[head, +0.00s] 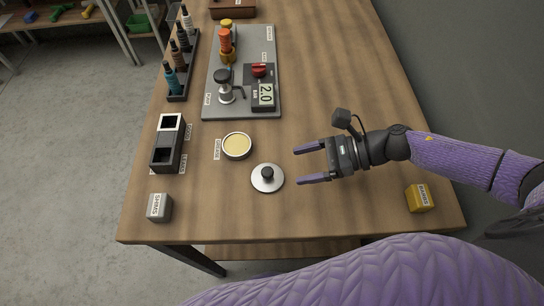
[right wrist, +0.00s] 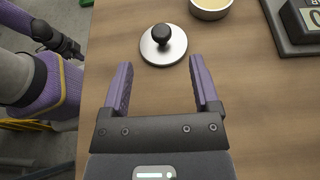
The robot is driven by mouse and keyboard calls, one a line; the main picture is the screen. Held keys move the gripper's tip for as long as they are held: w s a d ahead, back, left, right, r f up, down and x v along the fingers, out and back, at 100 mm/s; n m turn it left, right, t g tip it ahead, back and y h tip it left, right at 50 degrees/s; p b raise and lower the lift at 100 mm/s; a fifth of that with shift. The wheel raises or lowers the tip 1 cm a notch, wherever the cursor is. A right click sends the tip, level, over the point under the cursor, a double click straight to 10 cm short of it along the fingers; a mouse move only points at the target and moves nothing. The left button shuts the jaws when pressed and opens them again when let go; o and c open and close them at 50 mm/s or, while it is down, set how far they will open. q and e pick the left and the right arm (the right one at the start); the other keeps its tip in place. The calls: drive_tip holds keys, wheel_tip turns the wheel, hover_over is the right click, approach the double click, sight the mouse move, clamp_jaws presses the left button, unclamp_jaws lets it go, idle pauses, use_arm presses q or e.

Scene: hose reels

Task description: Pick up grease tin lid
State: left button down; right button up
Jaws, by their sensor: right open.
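The grease tin lid (head: 267,184) is a silver disc with a black knob, lying flat on the wooden table. It also shows in the right wrist view (right wrist: 150,52), just beyond the fingertips and between their lines. The open grease tin (head: 237,146), with pale yellow grease, stands behind and left of the lid. My right gripper (head: 297,166) is open and empty, to the right of the lid, its purple fingers pointing at it. Its fingers also show in the right wrist view (right wrist: 160,66). A dark end of my left arm shows at the left there; its jaws are unclear.
A grey board (head: 242,104) with a gauge and fittings lies behind the tin. A black two-slot holder (head: 168,144) and a grey block (head: 159,207) stand left. A yellow block (head: 418,198) sits at the right front.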

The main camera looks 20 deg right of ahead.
sight(268, 171)
drive_tip(key=x, duration=0.8)
drive_tip(key=shift+a, duration=0.1)
clamp_jaws()
